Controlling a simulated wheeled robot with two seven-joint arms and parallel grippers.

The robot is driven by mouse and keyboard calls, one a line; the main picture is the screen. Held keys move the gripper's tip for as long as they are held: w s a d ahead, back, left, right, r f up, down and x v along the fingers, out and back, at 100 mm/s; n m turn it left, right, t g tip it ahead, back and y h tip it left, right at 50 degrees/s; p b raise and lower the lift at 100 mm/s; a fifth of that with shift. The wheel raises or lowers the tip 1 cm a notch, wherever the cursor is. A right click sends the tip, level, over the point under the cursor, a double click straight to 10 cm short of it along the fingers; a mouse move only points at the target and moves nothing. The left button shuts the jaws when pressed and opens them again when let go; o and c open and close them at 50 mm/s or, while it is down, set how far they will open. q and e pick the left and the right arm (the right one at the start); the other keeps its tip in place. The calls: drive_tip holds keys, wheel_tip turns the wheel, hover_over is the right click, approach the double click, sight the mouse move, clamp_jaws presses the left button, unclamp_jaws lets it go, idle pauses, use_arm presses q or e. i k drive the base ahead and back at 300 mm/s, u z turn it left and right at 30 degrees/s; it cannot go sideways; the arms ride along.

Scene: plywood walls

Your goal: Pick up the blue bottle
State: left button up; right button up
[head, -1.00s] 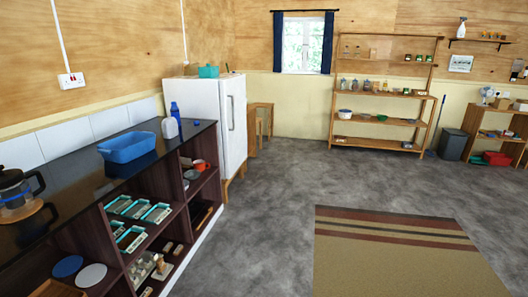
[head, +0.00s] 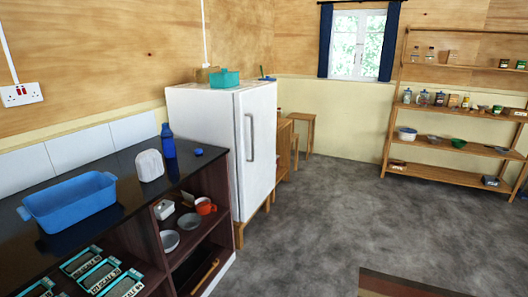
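The blue bottle (head: 167,141) stands upright on the dark countertop, near its far end and close to the tiled wall. A white rounded object (head: 150,166) stands just in front of it and to its left, and a small round blue item (head: 198,152) lies to its right. Neither of my grippers shows in the head view.
A blue basin (head: 71,203) sits on the dark counter (head: 112,231), nearer than the bottle. Shelves under the counter hold bowls, an orange-red mug (head: 205,206) and several boxed scales. A white fridge (head: 222,140) stands past the counter.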

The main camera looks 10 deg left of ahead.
sight(167, 141)
drive_tip(key=u, duration=0.8)
drive_tip(key=i, duration=1.6)
drive_tip(key=u, duration=0.95)
